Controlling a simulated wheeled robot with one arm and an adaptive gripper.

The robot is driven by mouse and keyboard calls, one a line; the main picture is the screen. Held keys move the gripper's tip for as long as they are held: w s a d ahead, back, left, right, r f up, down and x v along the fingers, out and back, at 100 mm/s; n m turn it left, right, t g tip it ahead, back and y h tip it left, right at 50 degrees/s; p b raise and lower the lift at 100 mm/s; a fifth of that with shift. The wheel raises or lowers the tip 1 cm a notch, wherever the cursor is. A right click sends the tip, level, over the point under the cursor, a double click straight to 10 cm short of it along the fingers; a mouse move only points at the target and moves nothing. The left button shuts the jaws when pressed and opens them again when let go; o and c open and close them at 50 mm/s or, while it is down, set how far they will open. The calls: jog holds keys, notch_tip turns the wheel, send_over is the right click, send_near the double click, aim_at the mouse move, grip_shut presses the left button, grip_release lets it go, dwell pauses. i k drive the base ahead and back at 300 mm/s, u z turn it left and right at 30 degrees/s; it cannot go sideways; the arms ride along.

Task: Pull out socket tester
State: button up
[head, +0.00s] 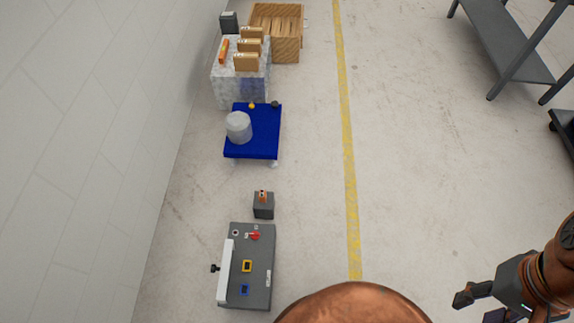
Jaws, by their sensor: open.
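A grey panel unit (259,275) stands at the lower middle, with a white bar along its left side. On it are a yellow-framed fitting (247,266), a blue-framed fitting (245,289) and a red part (254,236). A dark block (263,212) just beyond it carries a small orange item (263,194). I cannot tell which of these small parts is the socket tester. My gripper (478,304) is at the lower right, open and empty, well to the right of the panel unit and apart from everything.
A blue cart (264,146) with a grey-white cylinder (238,127) stands farther back. Behind it are a speckled block (230,91) with upright tan pieces and a wooden crate (287,50). A wall is left, a grey metal table (505,45) upper right. The central floor is clear.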

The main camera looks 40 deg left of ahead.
aim_at(263, 195)
jog(key=i, duration=1.55)
jog(key=u, duration=4.25)
jog(key=i, duration=0.5)
jog(key=z, duration=0.1)
